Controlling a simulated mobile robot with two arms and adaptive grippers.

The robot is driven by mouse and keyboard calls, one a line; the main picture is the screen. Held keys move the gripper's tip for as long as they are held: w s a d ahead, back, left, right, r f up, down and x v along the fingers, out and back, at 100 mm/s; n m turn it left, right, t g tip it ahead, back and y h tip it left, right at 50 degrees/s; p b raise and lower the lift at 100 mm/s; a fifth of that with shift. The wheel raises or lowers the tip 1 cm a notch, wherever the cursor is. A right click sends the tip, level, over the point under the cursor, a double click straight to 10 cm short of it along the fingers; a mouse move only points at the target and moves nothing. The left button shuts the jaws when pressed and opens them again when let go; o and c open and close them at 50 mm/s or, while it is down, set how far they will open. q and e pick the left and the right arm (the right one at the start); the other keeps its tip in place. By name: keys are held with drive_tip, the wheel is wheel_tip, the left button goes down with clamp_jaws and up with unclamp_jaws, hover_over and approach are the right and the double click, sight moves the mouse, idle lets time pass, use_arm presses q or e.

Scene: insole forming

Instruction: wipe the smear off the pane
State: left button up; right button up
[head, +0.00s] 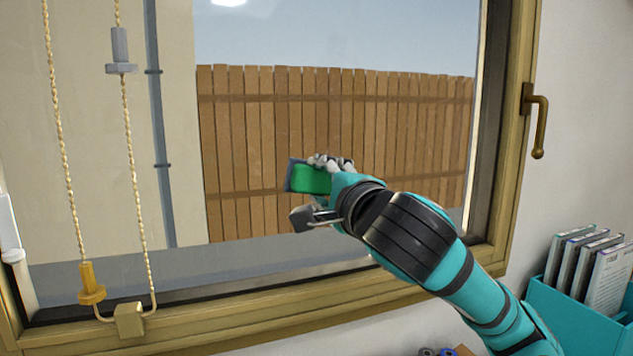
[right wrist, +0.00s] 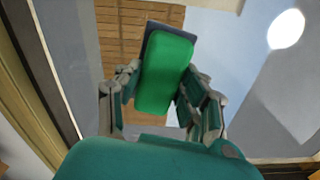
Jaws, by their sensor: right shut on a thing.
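My right gripper (head: 325,168) is shut on a green sponge (head: 312,180) with a dark grey face, held up in front of the window pane (head: 340,40). In the right wrist view the green sponge (right wrist: 165,75) sits between the two jointed fingers of the gripper (right wrist: 165,100), with its dark edge toward the pane. I cannot tell whether the dark face touches the glass. No smear shows clearly on the pane in either view. My left gripper is not in view.
A wooden frame (head: 240,332) surrounds the pane, with a brass handle (head: 539,125) at right. Beaded cords (head: 130,150) with a grey weight (head: 120,52) and a yellow one (head: 90,284) hang at left. A teal box (head: 570,310) of folders stands at lower right.

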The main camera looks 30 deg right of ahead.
drive_tip(key=shift+s+a, duration=0.1)
drive_tip(key=shift+s, duration=0.35)
drive_tip(key=shift+v, duration=1.55)
